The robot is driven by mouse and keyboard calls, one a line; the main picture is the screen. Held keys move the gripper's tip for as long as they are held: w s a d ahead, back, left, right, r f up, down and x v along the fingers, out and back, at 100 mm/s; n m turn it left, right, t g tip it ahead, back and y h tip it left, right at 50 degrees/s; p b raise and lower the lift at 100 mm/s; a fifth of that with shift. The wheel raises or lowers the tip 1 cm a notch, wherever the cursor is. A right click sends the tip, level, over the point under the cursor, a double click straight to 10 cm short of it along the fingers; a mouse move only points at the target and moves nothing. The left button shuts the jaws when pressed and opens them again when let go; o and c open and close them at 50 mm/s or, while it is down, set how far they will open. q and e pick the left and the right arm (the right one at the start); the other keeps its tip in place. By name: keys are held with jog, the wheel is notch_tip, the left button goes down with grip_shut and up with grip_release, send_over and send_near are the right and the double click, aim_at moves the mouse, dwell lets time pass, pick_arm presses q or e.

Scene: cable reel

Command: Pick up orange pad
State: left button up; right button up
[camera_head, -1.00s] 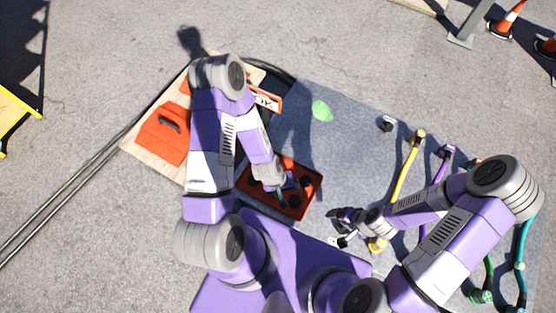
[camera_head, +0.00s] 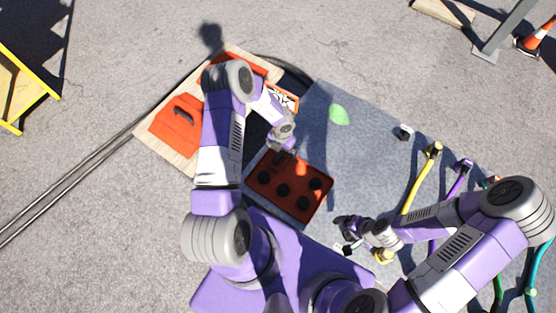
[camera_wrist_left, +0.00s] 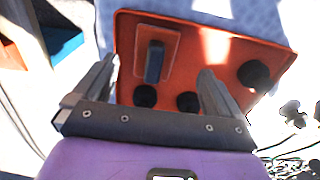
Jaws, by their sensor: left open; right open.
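A flat orange pad (camera_head: 178,127) with a dark slot lies on the wooden board (camera_head: 150,152) at the left. An orange-red box (camera_head: 305,186) with several dark round holes stands right of it. My left gripper (camera_head: 284,153) is over the box's far edge. In the left wrist view my left gripper (camera_wrist_left: 155,88) is open and empty, its fingers spread above the box (camera_wrist_left: 190,75). Between them shows a smaller raised orange piece (camera_wrist_left: 168,42) with a dark upright bar. I cannot tell which piece is the task's pad. My right gripper (camera_head: 347,226) is open near the table's front.
More orange parts and an orange-white box (camera_head: 284,97) lie around my left arm. A green patch (camera_head: 339,115) is on the grey table (camera_head: 365,165). Yellow (camera_head: 420,180) and purple (camera_head: 455,183) cables run at the right. The middle of the table is mostly clear.

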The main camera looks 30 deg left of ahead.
aim_at(280, 154)
pick_arm(q)
jog(key=f+b, duration=0.1)
jog(key=f, duration=0.1)
jog(key=f+b, duration=0.1)
jog(key=f, duration=0.1)
jog(key=f+b, duration=0.1)
jog(key=f, duration=0.1)
jog(key=shift+s+a+f, duration=0.2)
jog(key=shift+a+f, duration=0.05)
jog(key=shift+f, duration=0.4)
jog(key=shift+c, duration=0.3)
jog(key=c, duration=1.1)
jog(key=shift+r, duration=0.15)
notch_tip(280, 154, up, 18)
jog(key=p, duration=0.6)
jog(key=shift+p, duration=0.35)
